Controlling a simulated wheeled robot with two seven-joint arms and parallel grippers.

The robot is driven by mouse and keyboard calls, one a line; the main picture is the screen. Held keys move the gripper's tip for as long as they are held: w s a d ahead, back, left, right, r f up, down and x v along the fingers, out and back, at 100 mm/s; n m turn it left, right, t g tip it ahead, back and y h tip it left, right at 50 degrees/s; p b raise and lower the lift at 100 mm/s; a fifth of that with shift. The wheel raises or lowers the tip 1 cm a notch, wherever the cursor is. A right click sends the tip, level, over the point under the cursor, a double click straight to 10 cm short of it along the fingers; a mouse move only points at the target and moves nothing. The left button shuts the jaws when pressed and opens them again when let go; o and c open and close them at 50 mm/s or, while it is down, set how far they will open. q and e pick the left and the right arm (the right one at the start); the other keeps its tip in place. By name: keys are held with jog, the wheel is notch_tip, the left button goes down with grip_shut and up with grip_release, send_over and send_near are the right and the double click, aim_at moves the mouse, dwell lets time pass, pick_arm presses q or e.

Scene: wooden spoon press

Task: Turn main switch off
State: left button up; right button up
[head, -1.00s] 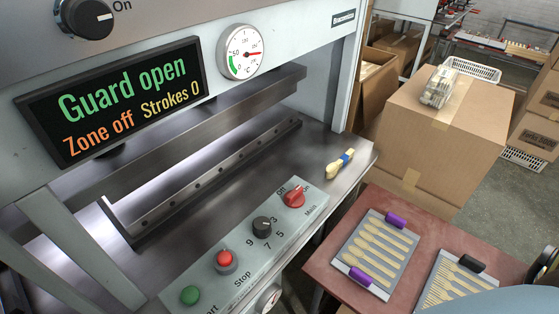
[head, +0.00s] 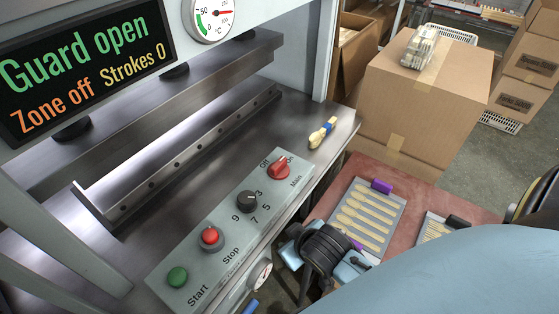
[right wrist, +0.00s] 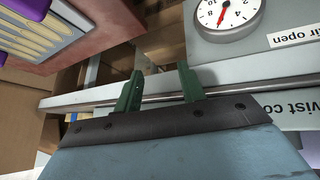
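The red main switch (head: 279,168) is a knob at the far right end of the grey control panel (head: 222,222), between "Off" on its left and "On" on its right, with "Main" printed below. I cannot tell for sure which label it points to. My right arm comes in from the lower right, with its wrist below the panel's right side. In the right wrist view my right gripper (right wrist: 158,86) has two green fingers wide apart with nothing between them. The fingers are near the machine's front edge, and the switch is not visible there. My left gripper is not in view.
The panel also has a black dial (head: 247,201), a red stop button (head: 210,238) and a green start button (head: 177,277). The display (head: 88,66) reads "Guard open", "Zone off", "Strokes 0". A yellow-and-blue item (head: 322,132) lies behind the switch. A tray of wooden spoons (head: 391,203) lies right.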

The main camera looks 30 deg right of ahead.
jog(key=w+a+r+n+t+y, duration=0.15)
jog(key=w+r+t, duration=0.5)
jog(key=r, duration=0.65)
jog(key=w+a+r+n+t+y, duration=0.1)
jog(key=w+a+r+t, duration=0.3)
jog(key=w+r, duration=0.6)
jog(key=s+a+r+n+g+y, duration=0.35)
jog(key=a+r+n+y, duration=0.75)
jog(key=n+y, duration=0.5)
jog(key=n+g+h, duration=0.2)
jog(key=g+h, duration=1.2)
jog(key=h, duration=0.4)
send_over(279, 162)
notch_tip(279, 162, down, 12)
jog(key=shift+n, duration=0.25)
notch_tip(279, 162, down, 12)
jog(key=shift+d+f, duration=0.1)
jog(key=shift+f, duration=0.05)
